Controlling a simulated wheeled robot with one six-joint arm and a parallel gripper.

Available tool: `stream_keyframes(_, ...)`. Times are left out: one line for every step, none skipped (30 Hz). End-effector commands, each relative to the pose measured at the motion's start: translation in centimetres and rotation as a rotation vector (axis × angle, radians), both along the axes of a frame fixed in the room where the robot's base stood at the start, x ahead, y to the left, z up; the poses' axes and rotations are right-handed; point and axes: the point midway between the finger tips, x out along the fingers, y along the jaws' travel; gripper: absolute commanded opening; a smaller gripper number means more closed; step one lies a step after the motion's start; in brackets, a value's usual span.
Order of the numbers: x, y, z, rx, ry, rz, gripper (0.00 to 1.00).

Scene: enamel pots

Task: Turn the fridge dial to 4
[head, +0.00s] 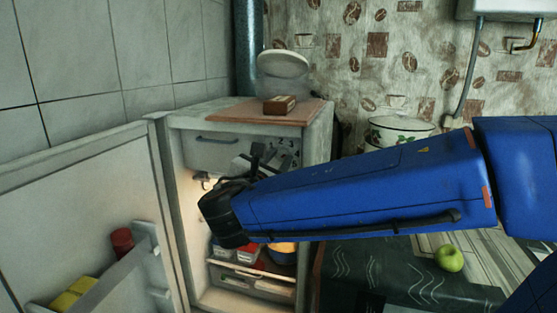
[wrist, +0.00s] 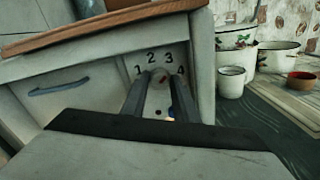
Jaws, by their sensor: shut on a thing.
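The fridge (head: 320,150) stands with its door open to the left. In the head view my gripper (head: 268,158) reaches into the fridge's upper part and hides the dial.
The open door (head: 80,215) blocks the left side. A freezer flap (head: 215,152) is left of the dial. Pots, a white mug (wrist: 231,81) and a green apple (head: 449,258) are to the right.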

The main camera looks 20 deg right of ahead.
Motion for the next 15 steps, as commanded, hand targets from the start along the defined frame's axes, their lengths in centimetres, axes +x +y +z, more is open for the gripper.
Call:
stream_keyframes(-0.02, -0.01, -0.06, 0.032, -0.022, 0.0, 0.04)
stream_keyframes(-0.03, -0.02, -0.06, 0.052, -0.037, 0.0, 0.04)
stream_keyframes(-0.03, -0.04, -0.07, 0.079, -0.056, 0.0, 0.04)
stream_keyframes(-0.04, -0.04, -0.07, 0.099, -0.071, 0.0, 0.04)
stream_keyframes(-0.05, -0.05, -0.09, 0.119, -0.085, 0.0, 0.04)
stream_keyframes(-0.05, -0.05, -0.09, 0.144, -0.103, 0.0, 0.04)
stream_keyframes(-0.06, -0.06, -0.09, 0.162, -0.116, 0.0, 0.04)
stream_keyframes(-0.06, -0.07, -0.11, 0.179, -0.129, 0.0, 0.04)
stream_keyframes(-0.07, -0.07, -0.11, 0.2, -0.144, 0.0, 0.04)
stream_keyframes(-0.07, -0.08, -0.12, 0.217, -0.156, -0.001, 0.04)
stream_keyframes(-0.07, -0.09, -0.13, 0.231, -0.167, -0.001, 0.04)
stream_keyframes(-0.07, -0.09, -0.13, 0.249, -0.179, -0.001, 0.04)
stream_keyframes(-0.08, -0.09, -0.14, 0.263, -0.189, -0.001, 0.04)
stream_keyframes(-0.08, -0.1, -0.14, 0.274, -0.198, -0.001, 0.04)
stream_keyframes(-0.08, -0.1, -0.14, 0.29, -0.209, -0.001, 0.04)
